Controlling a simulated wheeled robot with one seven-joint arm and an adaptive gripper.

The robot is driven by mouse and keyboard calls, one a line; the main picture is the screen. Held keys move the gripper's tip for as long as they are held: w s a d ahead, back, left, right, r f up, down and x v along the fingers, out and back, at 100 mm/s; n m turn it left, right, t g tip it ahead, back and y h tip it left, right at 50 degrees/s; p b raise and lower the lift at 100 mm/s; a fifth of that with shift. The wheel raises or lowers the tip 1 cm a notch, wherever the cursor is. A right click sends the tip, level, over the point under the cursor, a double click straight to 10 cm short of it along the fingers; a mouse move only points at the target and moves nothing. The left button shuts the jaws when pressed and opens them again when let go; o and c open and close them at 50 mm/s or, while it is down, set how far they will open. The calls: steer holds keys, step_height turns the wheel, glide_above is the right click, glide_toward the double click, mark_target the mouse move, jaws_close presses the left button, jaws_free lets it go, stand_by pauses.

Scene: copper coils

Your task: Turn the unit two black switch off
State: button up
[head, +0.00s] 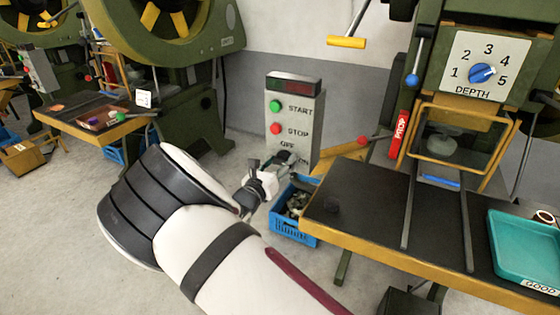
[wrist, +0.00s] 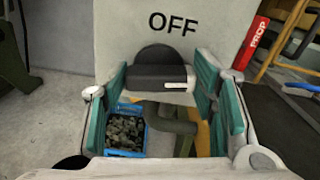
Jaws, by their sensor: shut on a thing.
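The black switch (wrist: 158,62) is a round dark knob with a raised grip bar, on the grey control box (head: 304,145) below the word OFF. The bar lies crosswise in the wrist view, with its white mark (wrist: 176,86) towards the right end. My gripper (wrist: 160,72) has its teal fingers on either side of the knob and is shut on it. In the head view my gripper (head: 262,180) is at the lower front of the box and hides the switch. No unit number is readable on the box.
Above the switch are a green START button (head: 275,106) and a red STOP button (head: 275,129). A blue crate (head: 290,229) of dark pieces stands below. The press table (head: 375,215), a red PROP bar (head: 399,135) and a red-knobbed lever (head: 362,140) are close on the right.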

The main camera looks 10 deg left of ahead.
steer(key=n+p, duration=0.2)
steer(key=n, duration=0.1)
steer(key=shift+a+n, duration=0.1)
steer(key=shift+n, duration=0.2)
steer(key=n+p, duration=0.1)
steer(key=n, duration=0.3)
steer(key=shift+a+f+n, duration=0.1)
steer(key=shift+n, duration=0.2)
steer(key=n+p, duration=0.1)
steer(key=n, duration=0.2)
steer(key=shift+n, duration=0.3)
steer(key=shift+f+n, duration=0.15)
steer(key=shift+n, duration=1.75)
steer(key=o, duration=1.1)
steer(key=shift+o, duration=0.2)
steer(key=v, duration=1.2)
